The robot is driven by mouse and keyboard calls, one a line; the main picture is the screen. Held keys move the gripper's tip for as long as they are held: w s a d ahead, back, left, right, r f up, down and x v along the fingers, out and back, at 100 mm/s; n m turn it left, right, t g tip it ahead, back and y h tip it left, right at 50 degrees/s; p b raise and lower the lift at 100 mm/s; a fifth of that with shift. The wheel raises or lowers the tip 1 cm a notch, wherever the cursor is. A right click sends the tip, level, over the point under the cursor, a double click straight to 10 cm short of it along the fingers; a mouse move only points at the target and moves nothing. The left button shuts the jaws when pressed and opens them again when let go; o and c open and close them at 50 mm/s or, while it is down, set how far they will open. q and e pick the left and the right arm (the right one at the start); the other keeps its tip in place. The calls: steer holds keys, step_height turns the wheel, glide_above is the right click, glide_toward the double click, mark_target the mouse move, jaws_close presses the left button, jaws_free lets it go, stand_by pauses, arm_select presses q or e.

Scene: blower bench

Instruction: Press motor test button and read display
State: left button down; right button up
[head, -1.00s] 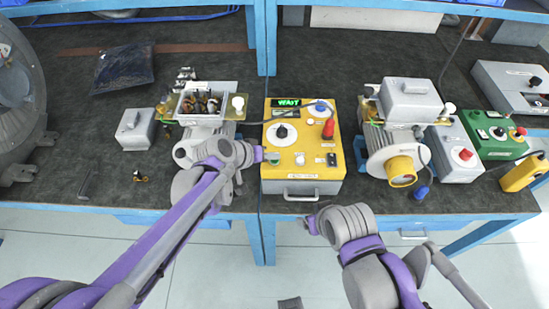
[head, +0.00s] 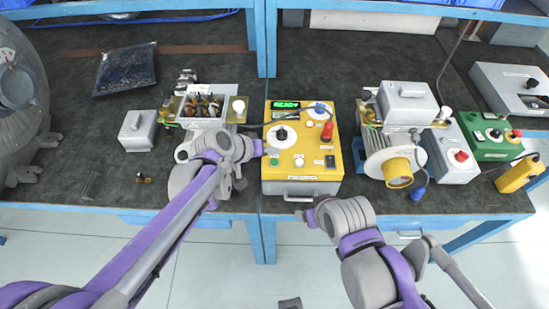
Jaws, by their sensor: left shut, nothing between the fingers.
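The yellow test box (head: 302,178) stands at the middle front of the bench. Its small display (head: 286,105) shows green letters that read READY. A green button (head: 274,161) sits on the left of its top panel, beside a white button (head: 299,161) and below a black dial (head: 281,134). My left gripper (head: 263,147) is shut and empty at the box's left edge, just up and left of the green button. It looks apart from the button. My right gripper (head: 302,214) is low in front of the box, too small to judge its fingers.
A motor with an open terminal box (head: 204,104) stands left of the test box, partly behind my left arm. Another motor (head: 391,158) stands to the right, with a red-button box (head: 455,156) and a green box (head: 487,137) beyond. A blue post (head: 266,40) rises behind.

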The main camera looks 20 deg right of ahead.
arm_select(q)
step_height(320, 180, up, 3)
steer(key=shift+w+f+p, duration=0.1)
steer(key=shift+f+p, duration=0.05)
steer(key=shift+p, duration=0.35)
arm_select(e)
steer(key=shift+w+r, duration=0.25)
steer(key=shift+r, duration=0.25)
steer(key=shift+w+r, duration=0.25)
steer(key=shift+r, duration=0.25)
steer(key=shift+s, duration=0.1)
arm_select(q)
steer(key=s+a+f+n+y, duration=0.1)
steer(key=s+a+y, duration=0.1)
steer(key=s+a, duration=0.4)
steer(key=s+a+n+t+y, duration=0.1)
steer(key=s+a+y, duration=0.2)
steer(key=a, duration=1)
steer(key=s+a+f+n+y, duration=0.1)
steer(key=s+a+y, duration=0.2)
steer(key=s+a, duration=0.6)
steer(key=shift+a+f+n+t, duration=0.35)
steer(key=shift+a+n+t, duration=0.05)
steer(key=shift+a, duration=0.4)
steer(key=shift+s, duration=0.1)
stand_by(1.3)
